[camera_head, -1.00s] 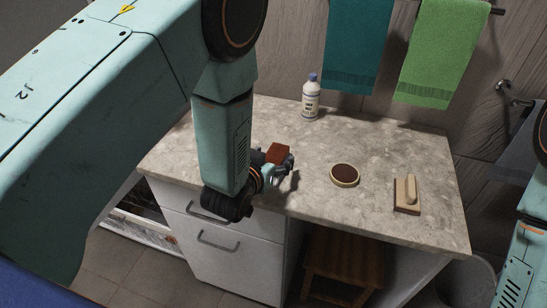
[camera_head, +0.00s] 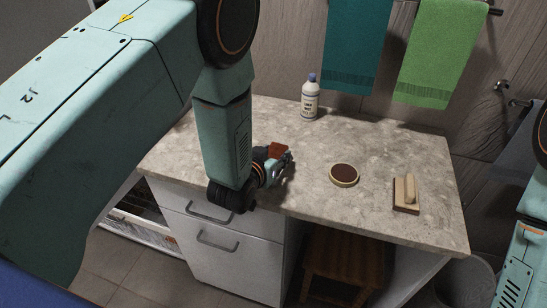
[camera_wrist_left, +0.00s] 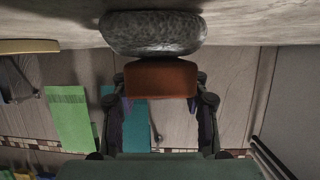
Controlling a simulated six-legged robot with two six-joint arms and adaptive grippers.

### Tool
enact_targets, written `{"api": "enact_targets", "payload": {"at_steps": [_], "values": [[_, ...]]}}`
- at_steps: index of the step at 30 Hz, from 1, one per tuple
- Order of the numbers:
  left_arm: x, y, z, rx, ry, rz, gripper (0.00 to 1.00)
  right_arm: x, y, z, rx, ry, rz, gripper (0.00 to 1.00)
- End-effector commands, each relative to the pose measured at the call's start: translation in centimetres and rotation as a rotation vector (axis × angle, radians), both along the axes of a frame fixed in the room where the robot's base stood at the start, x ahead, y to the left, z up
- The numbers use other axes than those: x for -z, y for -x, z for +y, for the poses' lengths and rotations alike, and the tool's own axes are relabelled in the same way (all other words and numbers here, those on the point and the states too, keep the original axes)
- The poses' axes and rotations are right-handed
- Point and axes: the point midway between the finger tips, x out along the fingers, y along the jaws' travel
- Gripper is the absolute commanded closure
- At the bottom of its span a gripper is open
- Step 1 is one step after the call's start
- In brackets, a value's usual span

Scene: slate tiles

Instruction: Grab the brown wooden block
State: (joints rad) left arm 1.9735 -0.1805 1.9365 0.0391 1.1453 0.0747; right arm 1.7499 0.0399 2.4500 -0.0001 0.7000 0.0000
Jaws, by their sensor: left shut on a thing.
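The brown wooden block (camera_head: 278,149) is reddish-brown and sits at my left gripper (camera_head: 281,163), over the front left part of the stone counter. In the left wrist view the block (camera_wrist_left: 160,79) lies between the two fingers of my left gripper (camera_wrist_left: 160,88), which is shut on it. The head view partly hides the block behind the gripper. I cannot tell whether the block touches the counter. My right gripper is not in view; only part of my right arm shows at the right edge.
A dark grey rounded stone-like thing (camera_wrist_left: 152,34) lies just beyond the block. The counter (camera_head: 330,135) also holds a white bottle (camera_head: 310,99), a round brown-topped tin (camera_head: 344,174) and a wooden-handled brush (camera_head: 407,194). A wooden stool (camera_head: 341,268) stands below. Teal (camera_head: 357,45) and green (camera_head: 440,55) towels hang behind.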

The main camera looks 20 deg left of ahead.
Motion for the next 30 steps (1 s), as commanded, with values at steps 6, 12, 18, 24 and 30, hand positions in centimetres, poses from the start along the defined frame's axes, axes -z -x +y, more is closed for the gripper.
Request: {"api": "enact_targets", "payload": {"at_steps": [6,12,18,24,30], "values": [[0.1,0.1,0.0,0.0,0.0,0.003,0.87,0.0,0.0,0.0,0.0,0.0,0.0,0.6],[0.0,0.1,0.0,0.0,0.0,0.003,0.87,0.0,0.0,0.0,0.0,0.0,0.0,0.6],[-2.5,0.0,0.0,0.001,-0.002,-0.001,0.87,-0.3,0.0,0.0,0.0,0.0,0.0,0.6],[-6.5,0.0,0.0,0.001,-0.002,-0.002,0.87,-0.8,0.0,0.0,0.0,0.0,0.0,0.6],[-9.2,0.0,0.0,-0.001,0.0,0.001,0.87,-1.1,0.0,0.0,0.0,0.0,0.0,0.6]]}}
